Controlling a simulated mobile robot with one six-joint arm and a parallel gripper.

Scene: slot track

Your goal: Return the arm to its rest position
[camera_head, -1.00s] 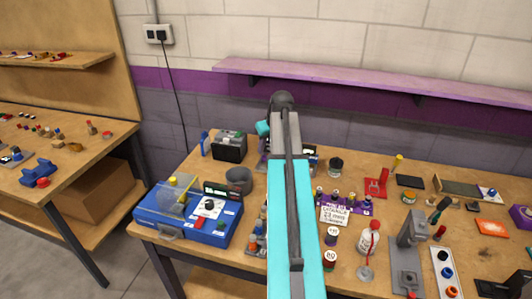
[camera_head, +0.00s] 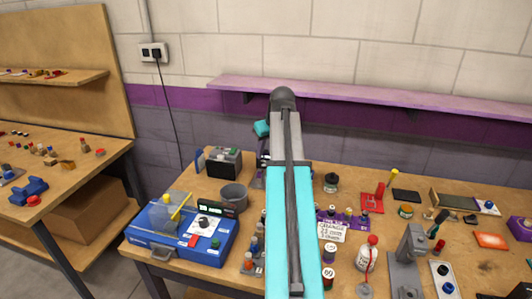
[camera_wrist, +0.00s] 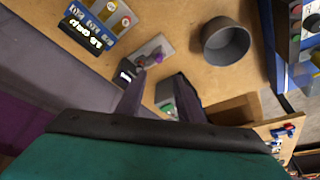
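My arm, teal and grey, rises through the middle of the head view and reaches over the workbench (camera_head: 395,170). My gripper shows at the bottom of the wrist view with two dark fingers (camera_wrist: 160,97) spread apart and nothing held between them. In the head view the gripper is mostly hidden behind my arm. In the wrist view the fingers are above a small grey plate with knobs (camera_wrist: 152,58) and a dark box with a green button (camera_wrist: 166,94). I cannot tell their exact height above these.
A blue case (camera_head: 178,247) and a grey cup (camera_head: 234,196) stand left of my arm. A bottle (camera_head: 368,254), a grey press-like stand (camera_head: 408,250) and several small parts are to the right. A purple shelf (camera_head: 400,97) runs along the wall behind.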

